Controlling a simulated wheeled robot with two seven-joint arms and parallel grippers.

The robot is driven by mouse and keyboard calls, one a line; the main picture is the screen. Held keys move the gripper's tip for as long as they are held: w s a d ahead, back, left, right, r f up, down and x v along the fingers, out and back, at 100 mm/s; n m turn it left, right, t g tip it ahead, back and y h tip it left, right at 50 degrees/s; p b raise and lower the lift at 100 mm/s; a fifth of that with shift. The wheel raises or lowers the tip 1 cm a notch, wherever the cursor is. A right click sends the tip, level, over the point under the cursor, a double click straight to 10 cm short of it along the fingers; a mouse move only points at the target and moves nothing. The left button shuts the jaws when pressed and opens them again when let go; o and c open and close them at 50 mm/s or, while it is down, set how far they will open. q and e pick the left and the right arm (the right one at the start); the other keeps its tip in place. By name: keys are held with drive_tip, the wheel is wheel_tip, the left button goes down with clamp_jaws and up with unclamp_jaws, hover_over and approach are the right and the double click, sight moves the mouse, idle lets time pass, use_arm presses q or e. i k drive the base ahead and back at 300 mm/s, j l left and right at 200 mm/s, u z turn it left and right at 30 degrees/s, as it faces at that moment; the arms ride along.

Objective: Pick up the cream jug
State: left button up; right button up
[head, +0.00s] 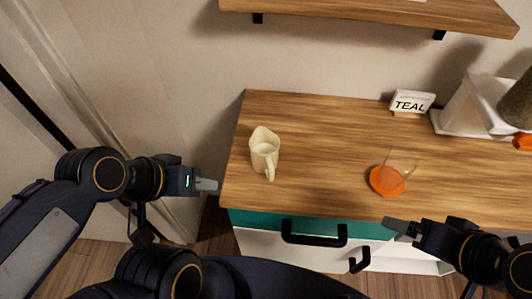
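The cream jug (262,148) stands upright on the left part of the wooden cabinet top, its handle toward the front right. My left gripper (207,185) is off the cabinet's left edge, left of the jug and apart from it. I cannot tell if its fingers are parted. My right gripper (398,228) is at the cabinet's front edge, well right of the jug and just in front of the orange disc. Its finger gap cannot be made out. Neither gripper touches the jug.
A clear glass (402,160) stands by an orange disc (386,181) on the wooden top (320,150). A shelf (370,12) hangs above. The teal drawer (262,222) has a black handle.

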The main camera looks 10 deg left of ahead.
sight(264, 145)
drive_tip(key=k+j+z, duration=0.15)
drive_tip(key=z, duration=0.3)
drive_tip(key=k+j+z, duration=0.2)
drive_tip(key=z, duration=0.25)
drive_tip(key=k+j+z, duration=0.2)
drive_tip(key=z, duration=0.3)
